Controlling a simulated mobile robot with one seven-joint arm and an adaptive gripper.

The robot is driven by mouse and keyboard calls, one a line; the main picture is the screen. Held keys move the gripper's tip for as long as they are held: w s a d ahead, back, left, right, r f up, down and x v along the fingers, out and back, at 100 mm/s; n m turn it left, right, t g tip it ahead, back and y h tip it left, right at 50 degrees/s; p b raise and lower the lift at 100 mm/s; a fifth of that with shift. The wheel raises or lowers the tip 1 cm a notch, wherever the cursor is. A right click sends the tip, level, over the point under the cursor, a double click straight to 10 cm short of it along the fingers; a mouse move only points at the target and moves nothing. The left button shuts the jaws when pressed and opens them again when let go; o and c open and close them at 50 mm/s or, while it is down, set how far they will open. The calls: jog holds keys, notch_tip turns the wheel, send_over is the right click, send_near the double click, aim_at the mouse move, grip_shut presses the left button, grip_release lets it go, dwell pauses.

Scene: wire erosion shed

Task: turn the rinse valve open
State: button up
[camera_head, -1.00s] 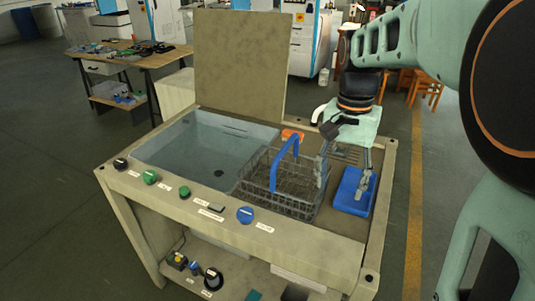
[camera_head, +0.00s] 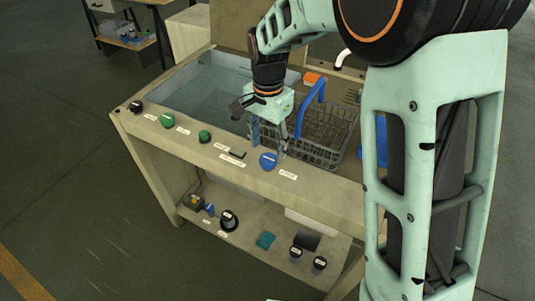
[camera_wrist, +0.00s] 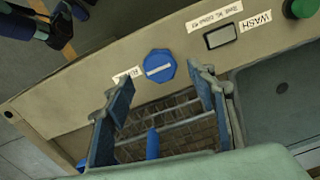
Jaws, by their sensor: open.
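The blue round knob (camera_head: 268,160) sits on the front strip of the wash bench; I take it for the rinse valve. In the wrist view the blue knob (camera_wrist: 159,66) has a white bar lying nearly level, and its label (camera_wrist: 127,76) is partly hidden by a finger. My gripper (camera_head: 269,146) is open and empty, pointing down just above and behind the knob. In the wrist view my gripper (camera_wrist: 161,88) has its fingertips spread on either side, with the knob ahead of the gap between them. I cannot tell that either finger touches it.
A wire basket (camera_head: 327,128) with a blue handle (camera_head: 311,103) stands close behind my gripper. The water basin (camera_head: 205,92) lies to the left. Two green knobs (camera_head: 167,120) (camera_head: 205,136) and a black knob (camera_head: 136,106) share the strip. A lower shelf (camera_head: 262,226) holds more knobs.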

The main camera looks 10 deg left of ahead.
aim_at(268, 158)
jog(key=shift+f, duration=2.05)
jog(key=shift+c, duration=0.7)
jog(key=c, duration=1)
